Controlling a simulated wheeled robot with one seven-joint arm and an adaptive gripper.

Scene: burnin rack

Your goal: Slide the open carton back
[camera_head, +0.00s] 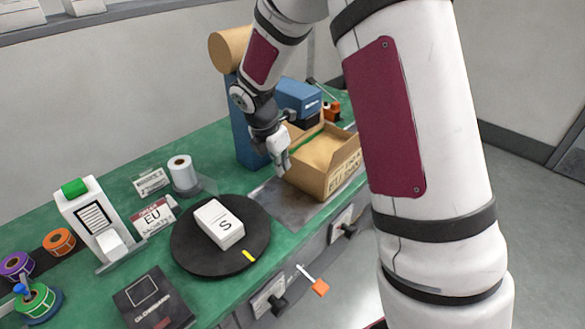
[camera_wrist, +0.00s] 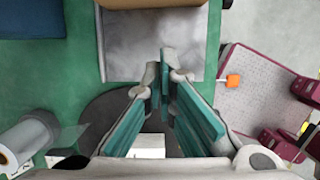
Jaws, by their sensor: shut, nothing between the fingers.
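The open cardboard carton (camera_head: 340,180), with dark lettering on its front side, sits on a grey metal plate (camera_head: 283,203) at the far end of the green bench. Its brown edge also shows at the top of the wrist view (camera_wrist: 150,3). My gripper (camera_head: 282,168) is shut and empty, at the carton's left side in the head view. Whether the fingers touch the carton cannot be told there. In the wrist view my gripper (camera_wrist: 167,62) points toward the carton, with bare plate between the fingertips and the brown edge.
A black turntable (camera_head: 190,255) holds a white box (camera_head: 218,224) marked S. A label roll (camera_head: 182,172) and white dispenser (camera_head: 92,215) stand at left. An orange-tipped lever (camera_head: 319,287) sticks out from the bench front.

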